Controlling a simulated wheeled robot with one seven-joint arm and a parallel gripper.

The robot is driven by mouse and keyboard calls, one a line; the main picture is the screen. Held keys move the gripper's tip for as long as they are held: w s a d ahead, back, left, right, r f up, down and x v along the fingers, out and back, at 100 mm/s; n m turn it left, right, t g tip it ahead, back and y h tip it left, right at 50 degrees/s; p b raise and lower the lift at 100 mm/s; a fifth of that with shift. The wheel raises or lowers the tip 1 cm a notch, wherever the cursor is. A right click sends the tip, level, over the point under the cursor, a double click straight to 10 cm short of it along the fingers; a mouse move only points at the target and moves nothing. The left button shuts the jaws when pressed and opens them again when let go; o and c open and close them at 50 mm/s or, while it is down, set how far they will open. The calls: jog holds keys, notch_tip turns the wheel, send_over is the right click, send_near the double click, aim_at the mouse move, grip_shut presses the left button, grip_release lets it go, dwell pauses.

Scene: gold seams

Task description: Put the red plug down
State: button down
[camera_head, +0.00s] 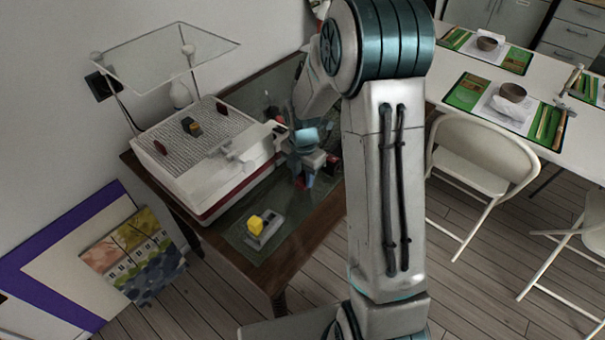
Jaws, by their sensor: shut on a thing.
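My gripper (303,178) is low over the dark green mat (235,235), just right of the white box. It points down and is shut on a small red thing (309,181), which looks like the red plug. Only a little red shows between the fingers, with blue beside it. I cannot tell whether the plug touches the mat. Another dark red and black thing (333,163) shows just right of the gripper, partly hidden by my arm.
A white box (221,180) with a gridded top holds small pieces, under a clear raised panel (165,55). A yellow block (255,224) sits on a grey base (267,233) near the table's front edge. Mat around it is clear. A long white table with chairs stands right.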

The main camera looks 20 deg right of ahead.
aim_at(303, 175)
jog(key=shift+f, duration=0.35)
jog(key=c, duration=1.1)
grip_release()
jog(key=shift+o, duration=0.2)
jog(key=shift+r, duration=0.15)
notch_tip(303, 175, up, 12)
jog(key=p, duration=0.1)
jog(key=s+r+m+t, duration=0.1)
jog(key=s+r+m, duration=0.2)
jog(key=s+m, duration=0.7)
jog(key=s+r+m+t, duration=0.1)
jog(key=s+r+m, duration=0.3)
jog(key=s+m, duration=0.6)
jog(key=m, duration=0.5)
jog(key=shift+s+a+r+t, duration=0.15)
jog(key=shift+s+r+t, duration=0.05)
jog(key=shift+s+t, duration=0.1)
